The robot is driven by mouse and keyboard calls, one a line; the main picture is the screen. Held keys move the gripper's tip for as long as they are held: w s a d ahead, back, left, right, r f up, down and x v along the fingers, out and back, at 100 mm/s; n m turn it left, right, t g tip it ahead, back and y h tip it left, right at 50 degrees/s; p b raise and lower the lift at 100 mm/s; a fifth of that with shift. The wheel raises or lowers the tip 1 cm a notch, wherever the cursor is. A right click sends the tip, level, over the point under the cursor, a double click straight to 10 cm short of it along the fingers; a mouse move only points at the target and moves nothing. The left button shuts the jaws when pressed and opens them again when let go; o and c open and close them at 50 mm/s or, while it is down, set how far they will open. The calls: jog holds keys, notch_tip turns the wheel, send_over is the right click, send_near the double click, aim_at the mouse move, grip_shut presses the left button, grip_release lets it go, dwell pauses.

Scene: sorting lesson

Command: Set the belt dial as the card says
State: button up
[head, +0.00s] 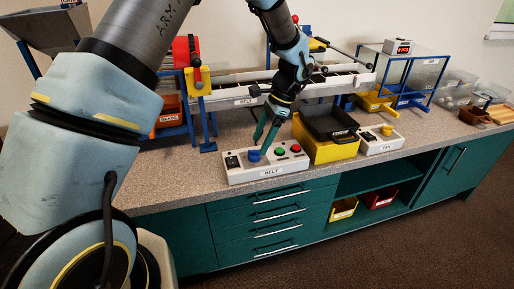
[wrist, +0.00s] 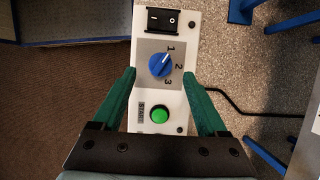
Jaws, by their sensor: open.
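The belt control box (head: 265,167), white and labelled BELT, stands at the bench's front edge. Its blue dial (head: 253,155) also shows in the wrist view (wrist: 160,65), beside the numbers 1, 2 and 3. The dial's white mark points to the upper right there, close to the 1. My gripper (head: 264,141) is open, pointing down just above the dial. In the wrist view its green fingers (wrist: 159,75) lie either side of the box, with the dial between their tips and apart from both. I cannot make out a card.
A green start button (wrist: 159,115) and a black switch (wrist: 164,20) flank the dial. A red button (head: 296,148) is at the box's right end. A yellow bin with a black tray (head: 328,150) and the FAN box (head: 380,146) stand to the right. The conveyor (head: 240,90) runs behind.

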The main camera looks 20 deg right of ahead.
aim_at(254, 154)
jog(key=shift+x, duration=1.9)
jog(key=shift+c, duration=0.4)
grip_shut()
